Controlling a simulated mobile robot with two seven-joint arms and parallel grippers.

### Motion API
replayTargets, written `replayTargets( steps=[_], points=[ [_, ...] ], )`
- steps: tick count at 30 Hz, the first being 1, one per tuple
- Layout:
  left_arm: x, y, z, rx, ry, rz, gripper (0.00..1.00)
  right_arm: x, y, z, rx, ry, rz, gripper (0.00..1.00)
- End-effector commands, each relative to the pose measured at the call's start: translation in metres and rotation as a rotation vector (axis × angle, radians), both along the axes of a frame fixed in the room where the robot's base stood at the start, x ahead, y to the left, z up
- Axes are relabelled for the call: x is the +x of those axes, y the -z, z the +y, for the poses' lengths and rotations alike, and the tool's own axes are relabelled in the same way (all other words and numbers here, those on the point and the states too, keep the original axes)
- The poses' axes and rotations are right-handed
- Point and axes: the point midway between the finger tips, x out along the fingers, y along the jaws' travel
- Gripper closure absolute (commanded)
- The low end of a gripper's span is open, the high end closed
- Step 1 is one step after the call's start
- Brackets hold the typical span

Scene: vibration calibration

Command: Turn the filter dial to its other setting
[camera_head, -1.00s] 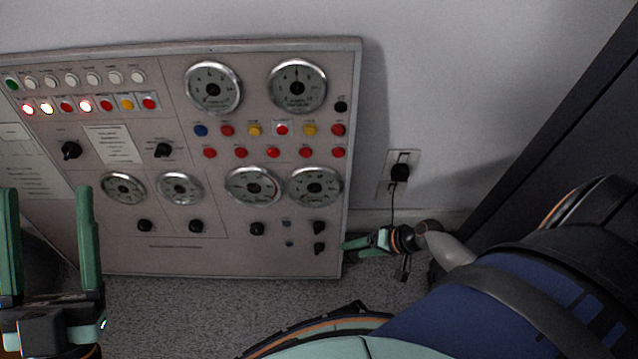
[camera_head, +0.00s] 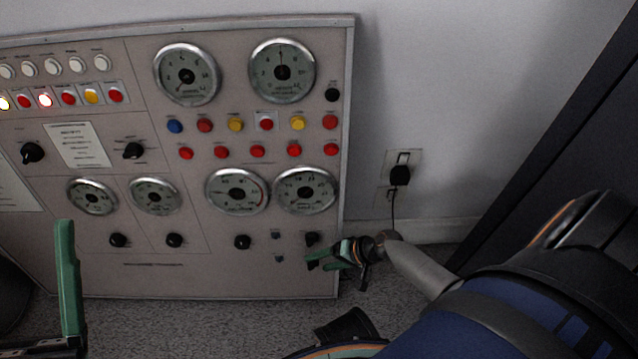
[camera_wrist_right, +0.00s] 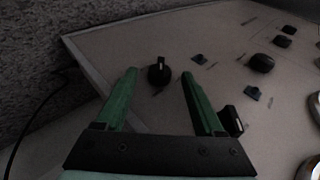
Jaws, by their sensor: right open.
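My right gripper (camera_head: 318,262) is open at the panel's lower right corner. In the right wrist view, its fingers (camera_wrist_right: 158,80) stand apart on either side of a black knob (camera_wrist_right: 159,72) with a pale pointer line. The knob appears clear of both fingers; the head view hides it behind the gripper. A second black knob (camera_head: 312,238) shows just above the gripper and, in the wrist view, beside the right finger (camera_wrist_right: 230,120). I cannot read which knob is labelled filter. My left gripper shows one green finger (camera_head: 67,280) at lower left, the other being out of frame.
The grey panel (camera_head: 205,275) carries gauges (camera_head: 238,191), coloured buttons (camera_head: 258,151), small blue switches (camera_head: 277,234) and another black knob (camera_head: 242,242). A wall socket with a plug (camera_head: 400,174) and hanging cord is to the right. A dark cabinet (camera_head: 560,150) stands at far right.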

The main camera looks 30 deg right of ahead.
Motion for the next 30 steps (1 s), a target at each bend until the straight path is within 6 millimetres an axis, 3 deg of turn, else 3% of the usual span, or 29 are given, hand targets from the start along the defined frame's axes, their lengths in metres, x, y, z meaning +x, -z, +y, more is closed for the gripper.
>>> replayTargets(
  steps=[3,14,30],
  points=[
    [0.0001,0.0097,-0.0011,0.007,-0.003,0.001,0.31,0.0053,0.0092,0.0050,0.001,0.001,-0.001,0.30],
    [0.0002,0.0108,-0.0017,0.010,-0.003,0.002,0.31,0.0071,0.0102,0.0073,-0.001,0.001,0.001,0.30],
    [0.0004,0.0109,-0.0017,0.008,-0.003,0.004,0.31,0.0069,0.0102,0.0073,0.000,0.001,0.000,0.89]
  ],
)
